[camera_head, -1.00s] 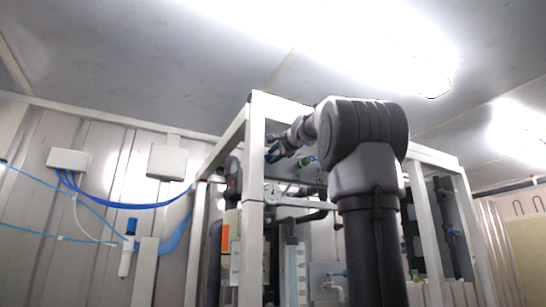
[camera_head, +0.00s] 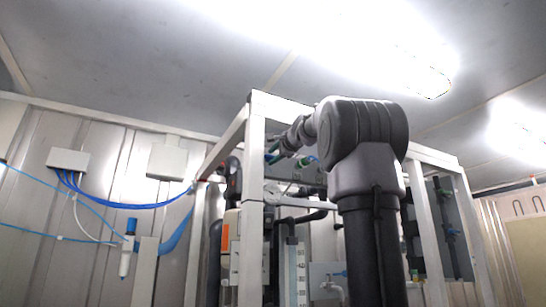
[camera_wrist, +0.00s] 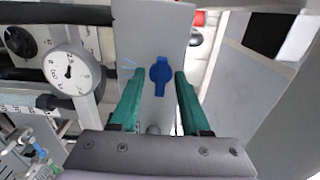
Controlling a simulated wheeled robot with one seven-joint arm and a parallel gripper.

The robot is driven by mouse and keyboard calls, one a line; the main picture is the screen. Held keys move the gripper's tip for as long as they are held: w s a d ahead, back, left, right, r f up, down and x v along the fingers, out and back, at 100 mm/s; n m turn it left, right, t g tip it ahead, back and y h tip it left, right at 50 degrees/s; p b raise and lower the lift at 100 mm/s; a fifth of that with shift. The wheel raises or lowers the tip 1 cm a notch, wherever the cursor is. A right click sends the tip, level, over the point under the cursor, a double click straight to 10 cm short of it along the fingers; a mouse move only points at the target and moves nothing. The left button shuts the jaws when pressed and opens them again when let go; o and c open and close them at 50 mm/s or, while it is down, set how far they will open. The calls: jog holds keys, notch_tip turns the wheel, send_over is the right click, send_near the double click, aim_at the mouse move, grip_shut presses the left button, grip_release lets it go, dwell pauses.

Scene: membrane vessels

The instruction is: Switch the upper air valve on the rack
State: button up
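The blue air valve handle (camera_wrist: 160,75) sits on a grey plate (camera_wrist: 152,35) in the wrist view. It has a round middle and stands lengthwise, in line with my fingers. My gripper (camera_wrist: 156,85) is open, with one green finger on each side of the handle and a gap on both sides. I cannot tell how far the fingertips are from the plate in depth. In the head view my gripper (camera_head: 272,156) reaches into the white rack frame (camera_head: 255,150) near its top; the handle cannot be made out there.
A round white gauge (camera_wrist: 70,72) and a black dial (camera_wrist: 20,42) lie left of the plate in the wrist view. A red part (camera_wrist: 199,18) is to the upper right. A rack post (camera_head: 252,220) stands left of my arm in the head view.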

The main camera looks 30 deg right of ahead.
jog(key=s, duration=1)
jog(key=shift+s+d, duration=0.2)
jog(key=shift+s, duration=0.15)
